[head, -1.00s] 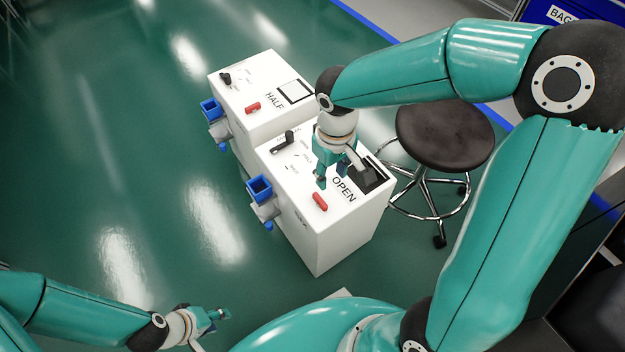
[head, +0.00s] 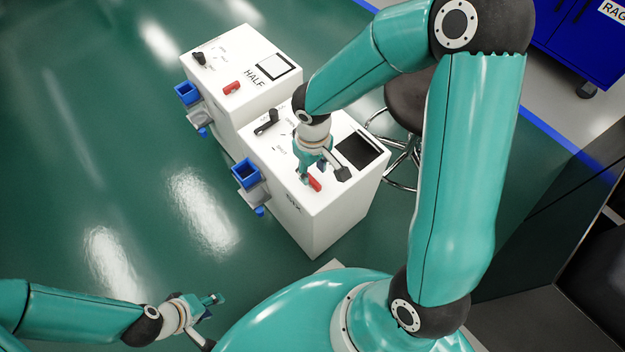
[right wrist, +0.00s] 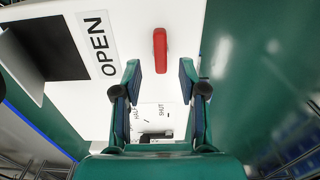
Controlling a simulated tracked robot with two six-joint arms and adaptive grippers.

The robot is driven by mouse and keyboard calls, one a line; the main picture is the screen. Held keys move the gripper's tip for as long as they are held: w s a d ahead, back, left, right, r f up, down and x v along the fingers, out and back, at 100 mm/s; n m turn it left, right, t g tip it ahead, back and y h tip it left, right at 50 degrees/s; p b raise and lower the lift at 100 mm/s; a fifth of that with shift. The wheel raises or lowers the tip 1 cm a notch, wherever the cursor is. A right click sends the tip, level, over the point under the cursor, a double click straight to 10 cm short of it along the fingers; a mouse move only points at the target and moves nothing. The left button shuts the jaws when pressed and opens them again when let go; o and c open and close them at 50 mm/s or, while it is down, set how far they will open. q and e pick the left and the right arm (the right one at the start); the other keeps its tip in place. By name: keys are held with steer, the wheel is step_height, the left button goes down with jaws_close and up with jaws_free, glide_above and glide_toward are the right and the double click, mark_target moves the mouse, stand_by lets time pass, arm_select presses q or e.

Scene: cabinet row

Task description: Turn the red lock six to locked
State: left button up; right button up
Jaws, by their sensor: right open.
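The red lock (head: 315,184) is a small red handle on the white top of the near cabinet (head: 325,215), whose front edge reads SIX. In the right wrist view the red lock (right wrist: 160,50) stands lengthwise up the picture, just beyond my fingertips and roughly centred between them. My right gripper (head: 312,173) is over the cabinet top beside the lock and partly hides it in the head view. It is open and empty in the right wrist view (right wrist: 160,76). My left gripper (head: 212,303) is low at the left, over the floor, far from the cabinet.
A black lever (head: 267,124) and a dark window (head: 357,151) share the cabinet top; a blue funnel (head: 246,172) is on its side. A second cabinet (head: 260,105) with its own red handle (head: 232,88) stands behind. A stool (head: 407,98) is at the right.

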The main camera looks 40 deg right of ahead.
mark_target(313, 179)
steer(key=shift+f+b, duration=0.55)
steer(key=shift+f, duration=1.6)
jaws_close()
